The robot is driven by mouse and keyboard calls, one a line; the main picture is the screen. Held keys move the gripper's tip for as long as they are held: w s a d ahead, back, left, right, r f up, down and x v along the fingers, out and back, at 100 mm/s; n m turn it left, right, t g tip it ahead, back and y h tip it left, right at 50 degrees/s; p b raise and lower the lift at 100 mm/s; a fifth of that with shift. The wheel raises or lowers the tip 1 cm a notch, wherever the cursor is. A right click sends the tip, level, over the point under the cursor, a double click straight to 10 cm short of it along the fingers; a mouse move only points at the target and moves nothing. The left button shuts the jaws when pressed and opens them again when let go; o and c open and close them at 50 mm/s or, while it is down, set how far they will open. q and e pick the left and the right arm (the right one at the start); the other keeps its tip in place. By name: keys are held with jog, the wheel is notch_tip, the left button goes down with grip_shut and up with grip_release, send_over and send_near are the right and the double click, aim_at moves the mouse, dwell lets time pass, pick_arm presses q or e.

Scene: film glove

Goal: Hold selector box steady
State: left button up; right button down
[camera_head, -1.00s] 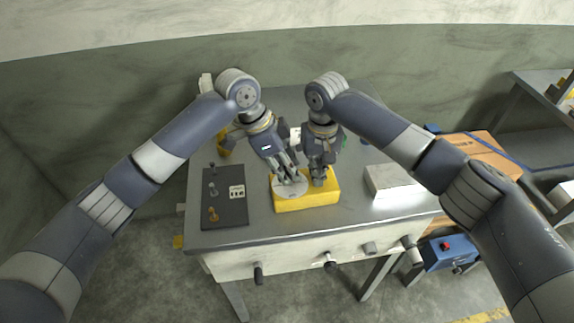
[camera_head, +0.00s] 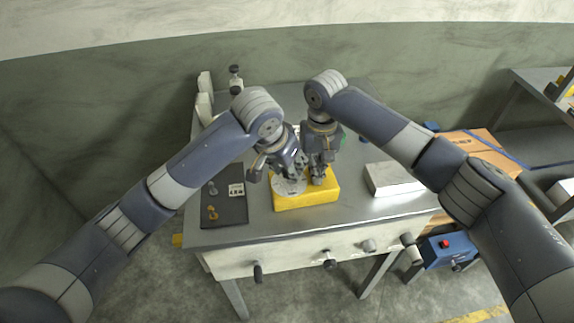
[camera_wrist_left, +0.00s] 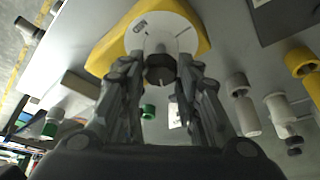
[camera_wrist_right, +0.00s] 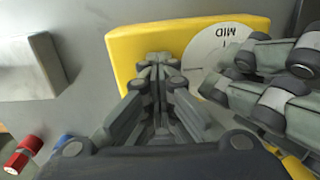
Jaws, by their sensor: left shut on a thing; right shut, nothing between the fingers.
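The selector box is a yellow block (camera_head: 322,194) with a pale round dial (camera_head: 290,187) on top, lying on the grey table. In the right wrist view the dial (camera_wrist_right: 217,48) reads MID. My left gripper (camera_head: 296,173) is shut on the dark knob (camera_wrist_left: 159,72) at the dial's middle, which shows best in the left wrist view. My right gripper (camera_head: 319,177) is shut and empty, its fingertips over the box's yellow top beside the dial. I cannot tell how firmly they touch it.
A dark mat (camera_head: 232,208) with small fittings lies left of the box. A white block (camera_head: 393,179) stands to the right. Several knobs stick out along the table's front (camera_head: 300,248). Bare table shows between box and white block.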

pick_arm(q)
jog(key=shift+s+d+f+n, duration=0.15)
jog(key=shift+s+f+n, duration=0.1)
jog(key=shift+n, duration=0.35)
jog(key=o, duration=0.9)
jog(key=shift+o, duration=0.8)
jog(key=shift+r, duration=0.1)
jog(key=shift+w, duration=0.1)
